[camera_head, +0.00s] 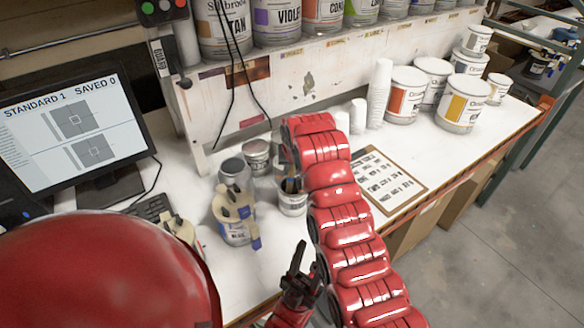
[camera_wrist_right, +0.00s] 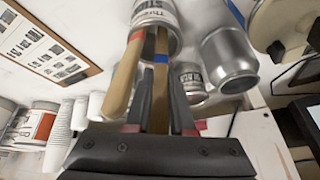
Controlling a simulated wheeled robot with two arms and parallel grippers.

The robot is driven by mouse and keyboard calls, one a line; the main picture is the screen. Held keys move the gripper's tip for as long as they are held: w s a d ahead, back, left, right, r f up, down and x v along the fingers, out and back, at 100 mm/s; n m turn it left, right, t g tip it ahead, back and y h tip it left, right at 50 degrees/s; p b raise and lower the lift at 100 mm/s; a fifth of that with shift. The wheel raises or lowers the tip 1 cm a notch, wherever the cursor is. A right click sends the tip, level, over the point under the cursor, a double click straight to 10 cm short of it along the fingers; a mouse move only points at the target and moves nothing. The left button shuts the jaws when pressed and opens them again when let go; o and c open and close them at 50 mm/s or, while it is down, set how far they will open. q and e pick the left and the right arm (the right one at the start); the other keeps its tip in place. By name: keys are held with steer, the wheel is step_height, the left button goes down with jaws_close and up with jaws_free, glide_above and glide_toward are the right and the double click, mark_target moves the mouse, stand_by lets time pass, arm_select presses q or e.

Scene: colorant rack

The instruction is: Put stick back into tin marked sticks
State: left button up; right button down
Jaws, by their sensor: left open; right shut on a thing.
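The tin with a label partly readable as "STI" (camera_wrist_right: 158,8) is at the top of the right wrist view; it also shows in the head view as a small tin (camera_head: 293,205). My right gripper (camera_wrist_right: 159,88) is shut on a wooden stick with a blue band (camera_wrist_right: 161,58). The stick's far end overlaps the tin's mouth; I cannot tell how deep it sits. Another wooden stick with a red band (camera_wrist_right: 123,78) leans out of the tin beside it. In the head view my right arm hides most of its gripper. My left gripper (camera_head: 305,262) is open and empty, below the tin.
A clipboard (camera_head: 385,185) lies to the right. Stacked white cups (camera_head: 380,92) and paint tins (camera_head: 404,97) stand further back. A monitor (camera_head: 75,130) is at left.

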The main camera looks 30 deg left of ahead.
steer(key=c, duration=0.7)
jaws_free()
steer(key=shift+r, duration=0.35)
steer(key=b+v, duration=0.3)
steer(key=v, duration=1.3)
steer(key=shift+d+r, duration=0.2)
steer(key=shift+r, duration=0.1)
steer(key=shift+s, duration=0.1)
